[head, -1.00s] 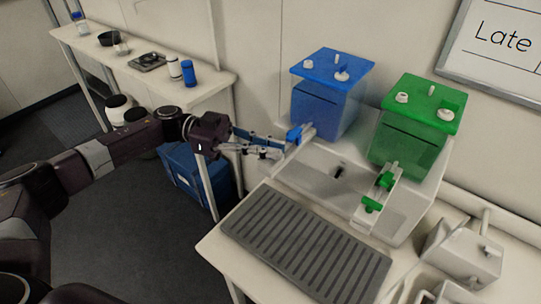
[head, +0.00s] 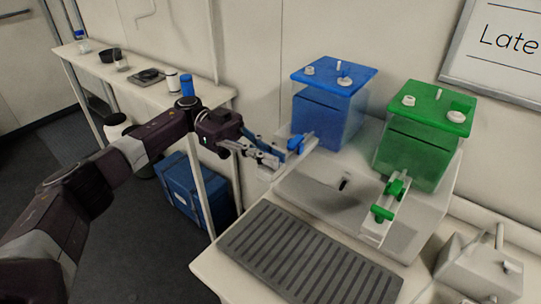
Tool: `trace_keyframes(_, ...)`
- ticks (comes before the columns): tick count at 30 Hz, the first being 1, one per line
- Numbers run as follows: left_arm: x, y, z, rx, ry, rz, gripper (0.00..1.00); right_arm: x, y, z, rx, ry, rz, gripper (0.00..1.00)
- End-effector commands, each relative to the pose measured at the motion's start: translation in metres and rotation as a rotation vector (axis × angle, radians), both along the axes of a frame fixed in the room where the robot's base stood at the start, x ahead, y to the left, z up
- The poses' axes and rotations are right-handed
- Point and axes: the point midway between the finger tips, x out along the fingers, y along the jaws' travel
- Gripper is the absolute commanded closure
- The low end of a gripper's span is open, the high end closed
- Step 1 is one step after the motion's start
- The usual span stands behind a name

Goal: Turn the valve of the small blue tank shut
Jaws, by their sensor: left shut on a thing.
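The small blue tank (head: 325,115) has a blue lid and translucent walls and stands at the back of a pale stand. Its valve is a small blue handle (head: 296,142) on a pale spout at the tank's front left. My left gripper (head: 283,152) reaches in from the left and is shut on the blue valve handle. The fingers partly hide the handle, so its exact angle is hard to tell. My right gripper is not in view.
A green tank (head: 420,140) with a green valve (head: 391,195) stands to the right on the same stand (head: 318,190). A grey ribbed tray (head: 300,255) lies in front. A side bench (head: 140,75) with small items and a blue bin (head: 190,190) are at left.

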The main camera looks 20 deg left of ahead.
Motion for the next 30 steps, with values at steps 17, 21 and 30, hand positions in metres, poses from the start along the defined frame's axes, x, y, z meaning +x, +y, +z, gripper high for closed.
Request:
trace_keyframes(17, 0.000, 0.000, 0.001, -0.002, -0.002, 0.001, 0.72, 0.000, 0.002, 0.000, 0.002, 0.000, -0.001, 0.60)
trace_keyframes(21, 0.000, 0.000, 0.012, -0.003, -0.005, 0.000, 0.72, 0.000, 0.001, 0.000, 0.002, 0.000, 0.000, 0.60)
trace_keyframes(30, 0.000, 0.000, 0.069, -0.002, -0.007, 0.000, 0.72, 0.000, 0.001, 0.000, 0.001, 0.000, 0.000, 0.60)
